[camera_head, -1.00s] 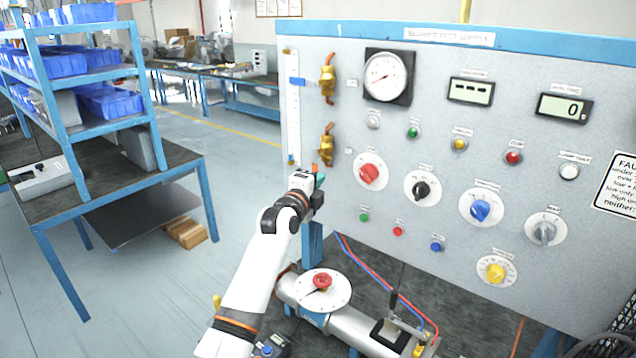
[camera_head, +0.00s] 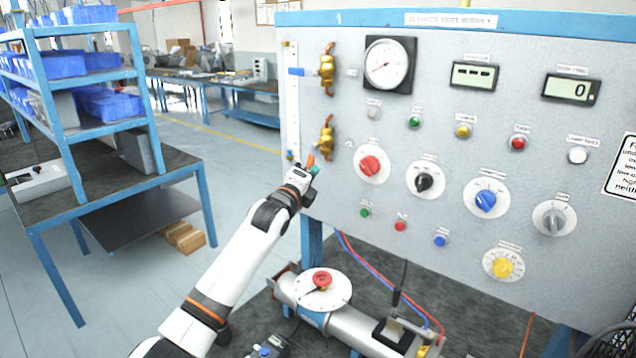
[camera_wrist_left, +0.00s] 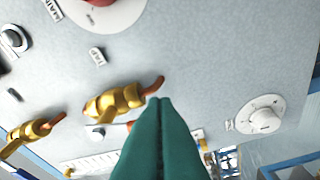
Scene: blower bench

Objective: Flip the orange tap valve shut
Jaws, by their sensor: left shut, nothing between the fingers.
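The lower brass tap (camera_head: 327,138) is on the left part of the panel. Its orange handle (camera_head: 310,160) shows as a small strip just above my left gripper (camera_head: 314,171). The gripper is shut and empty, its green fingertips close to the handle; I cannot tell whether they touch. In the left wrist view the shut green fingers (camera_wrist_left: 160,103) point at the panel beside the brass tap (camera_wrist_left: 115,103). They hide most of the orange handle there, so its exact angle is unclear. My right gripper is out of view.
An upper brass tap (camera_head: 327,70) has a blue handle (camera_head: 297,72) pointing left. A red knob (camera_head: 370,165) is right of the lower tap. Below are a pipe with a red-knobbed disc (camera_head: 322,290) and hoses. Left of the panel is open floor before a shelved bench (camera_head: 130,185).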

